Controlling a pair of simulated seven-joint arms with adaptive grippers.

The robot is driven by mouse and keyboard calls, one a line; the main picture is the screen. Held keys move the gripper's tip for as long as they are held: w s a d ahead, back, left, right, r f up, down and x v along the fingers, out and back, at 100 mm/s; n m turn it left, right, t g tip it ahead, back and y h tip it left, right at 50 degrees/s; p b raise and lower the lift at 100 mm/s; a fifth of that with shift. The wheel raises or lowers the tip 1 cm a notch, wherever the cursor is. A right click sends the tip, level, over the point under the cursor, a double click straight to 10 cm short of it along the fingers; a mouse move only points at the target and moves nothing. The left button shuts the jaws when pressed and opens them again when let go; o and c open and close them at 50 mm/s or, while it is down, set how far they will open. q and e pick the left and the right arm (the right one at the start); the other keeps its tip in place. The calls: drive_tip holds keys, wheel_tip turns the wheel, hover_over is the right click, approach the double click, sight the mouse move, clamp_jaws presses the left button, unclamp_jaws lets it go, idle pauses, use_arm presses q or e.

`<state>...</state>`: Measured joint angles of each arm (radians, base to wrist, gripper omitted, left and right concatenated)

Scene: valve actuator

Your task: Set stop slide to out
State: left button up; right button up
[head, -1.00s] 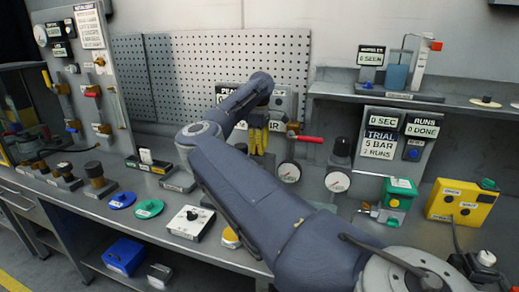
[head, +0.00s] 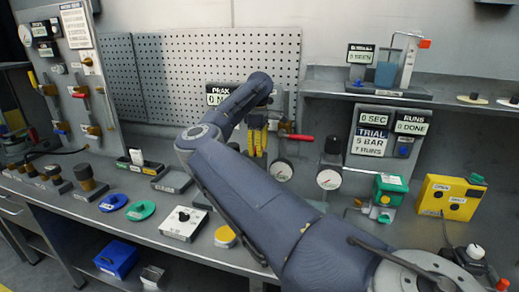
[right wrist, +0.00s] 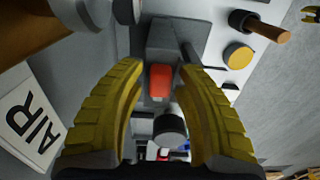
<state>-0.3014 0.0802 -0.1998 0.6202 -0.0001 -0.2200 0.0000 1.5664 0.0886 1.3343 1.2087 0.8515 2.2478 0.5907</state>
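My right gripper (head: 257,138) has yellow fingers and hangs in front of the small panel below the PEAK sign (head: 219,94). In the right wrist view the gripper (right wrist: 158,70) is open, with one finger on each side of a small red-orange block (right wrist: 160,82). Gaps show between the block and both fingers. The block sits at the end of a dark grey housing (right wrist: 172,42). No readable label marks this block as the stop slide, and my arm and fingers hide it in the head view. My left gripper is out of view.
A red lever (head: 300,137) is just right of the gripper. Two gauges (head: 282,171) (head: 329,180) stand in front. The right wrist view shows a dark round knob (right wrist: 170,128), an AIR label (right wrist: 35,112) and a yellow disc (right wrist: 238,56) close by.

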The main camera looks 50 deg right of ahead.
drive_tip(key=shift+o, duration=0.7)
drive_tip(key=shift+r, duration=0.1)
wheel_tip(320, 180, up, 12)
idle(0.5)
